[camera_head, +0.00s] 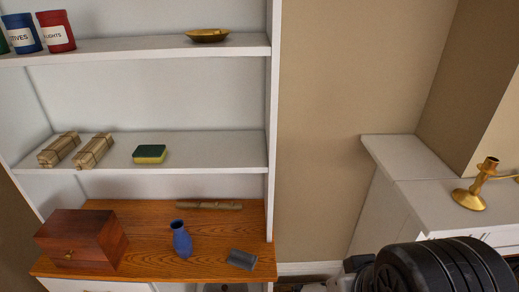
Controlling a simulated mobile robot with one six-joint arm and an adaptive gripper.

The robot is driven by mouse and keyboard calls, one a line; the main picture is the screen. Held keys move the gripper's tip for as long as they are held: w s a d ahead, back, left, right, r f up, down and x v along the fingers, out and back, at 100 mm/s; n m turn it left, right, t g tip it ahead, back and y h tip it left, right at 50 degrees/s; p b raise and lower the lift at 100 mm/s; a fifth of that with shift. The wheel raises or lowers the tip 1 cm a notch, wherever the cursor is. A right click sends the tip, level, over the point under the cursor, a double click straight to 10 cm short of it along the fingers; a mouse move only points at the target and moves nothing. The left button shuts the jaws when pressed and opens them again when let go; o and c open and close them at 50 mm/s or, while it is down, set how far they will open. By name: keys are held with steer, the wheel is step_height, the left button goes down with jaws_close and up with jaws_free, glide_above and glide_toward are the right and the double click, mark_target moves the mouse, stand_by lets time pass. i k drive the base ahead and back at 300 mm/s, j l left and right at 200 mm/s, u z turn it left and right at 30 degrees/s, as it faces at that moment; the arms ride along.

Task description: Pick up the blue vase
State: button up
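The blue vase (181,240) stands upright on the wooden counter (147,216) of the shelf unit, left of the picture's middle. It has a narrow neck and a rounded body. Part of my arm shows at the bottom right, black and ribbed, to the right of the shelf unit and well apart from the vase. My gripper's fingers are not visible in this view.
A wooden box (82,238) is left of the vase, a grey object (241,259) to its right, and a brown stick-like object (209,206) behind. The shelf (190,152) above holds two wrapped bundles and a sponge (149,154). A brass candlestick (475,186) stands far right.

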mark_target(182, 241)
steer(key=i+j+u, duration=0.25)
steer(key=i+j, duration=0.15)
steer(key=j, duration=0.2)
steer(key=i+j+u, duration=0.3)
steer(key=j, duration=0.25)
steer(key=i, duration=0.1)
